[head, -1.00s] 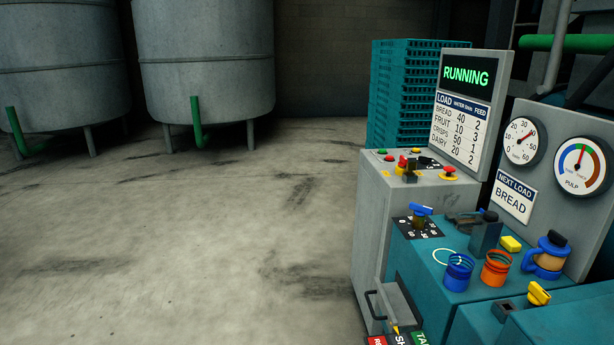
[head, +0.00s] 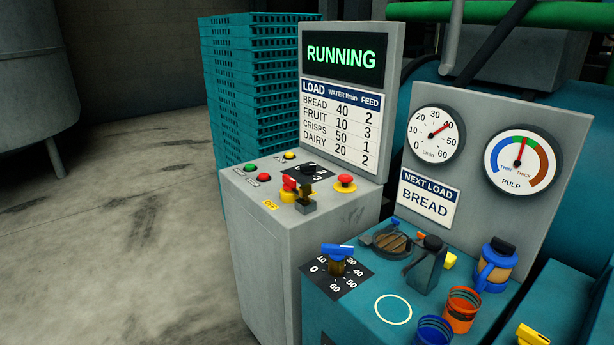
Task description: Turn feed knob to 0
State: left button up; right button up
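The feed knob (head: 309,169) appears to be the dark knob on a small black dial plate on top of the grey control cabinet. Digits such as 2 and 3 show on the plate; its pointer direction is too small to tell, and part of the dial is hidden by the controls in front. The screen (head: 341,58) above reads RUNNING. The load chart (head: 341,125) lists feed 2 for bread, 3 for fruit, 1 for crisps and 2 for dairy. The sign (head: 428,195) reads NEXT LOAD BREAD. Neither of my grippers is in view.
A red-yellow switch (head: 289,187) and red mushroom button (head: 345,183) flank the dial. A blue valve knob (head: 337,252) on a 0–60 scale, blue cup (head: 433,331), orange cup (head: 461,309) and mug (head: 495,264) stand nearer. Teal crates (head: 225,100) stack behind; floor is open at left.

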aim_at(307, 170)
jog(key=i+j+z, duration=0.35)
jog(key=j, duration=0.25)
jog(key=i+j+z, duration=0.1)
jog(key=j+z, duration=0.15)
jog(key=z, duration=0.2)
jog(key=j+z, duration=0.4)
jog(key=i+j+z, duration=0.1)
jog(key=z, duration=0.35)
jog(key=j+z, duration=0.45)
jog(key=k+l, duration=0.05)
jog(key=l, duration=0.05)
